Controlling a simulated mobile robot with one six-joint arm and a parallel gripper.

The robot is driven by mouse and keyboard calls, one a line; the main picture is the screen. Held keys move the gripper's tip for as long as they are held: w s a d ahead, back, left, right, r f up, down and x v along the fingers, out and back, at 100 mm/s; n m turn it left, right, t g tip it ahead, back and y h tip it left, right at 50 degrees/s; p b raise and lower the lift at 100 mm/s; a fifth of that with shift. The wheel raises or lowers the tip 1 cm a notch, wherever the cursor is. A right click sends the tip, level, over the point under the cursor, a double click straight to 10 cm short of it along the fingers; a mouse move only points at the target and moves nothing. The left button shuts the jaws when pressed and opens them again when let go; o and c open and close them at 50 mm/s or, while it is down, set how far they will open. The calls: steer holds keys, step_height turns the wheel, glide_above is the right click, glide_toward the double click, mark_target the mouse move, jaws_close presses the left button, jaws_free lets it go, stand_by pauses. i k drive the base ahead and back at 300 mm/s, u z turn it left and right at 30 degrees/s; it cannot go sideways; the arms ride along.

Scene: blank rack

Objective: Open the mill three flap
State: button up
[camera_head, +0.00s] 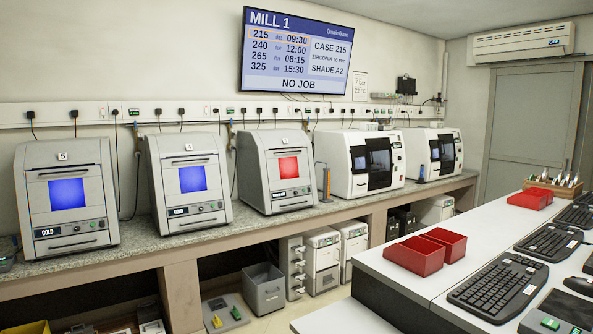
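Several machines stand in a row on a long stone-topped counter (150,246) against the wall. On the left are three grey boxes with front doors: one with a blue window (90,218), a second with a blue window (212,208), and one with a red window (300,194). Right of them are a white machine with a dark front window (339,178) and a similar white machine (420,165). All their fronts look closed. I cannot read which machine is number three. My gripper is not in view.
A wall screen (262,73) reads MILL 1 and NO JOB. A white desk (483,240) at right holds red trays (412,262), keyboards (497,287) and a mouse. A grey bin (264,296) and white cabinets (322,262) stand under the counter. Some floor shows between counter and desk.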

mark_target(290, 166)
steer(key=k, duration=0.6)
steer(key=u, duration=0.2)
steer(key=i, duration=1.4)
steer(key=u, duration=0.75)
steer(key=i, duration=2.25)
steer(key=z, duration=1.1)
steer(key=i, duration=1.7)
steer(key=z, duration=0.4)
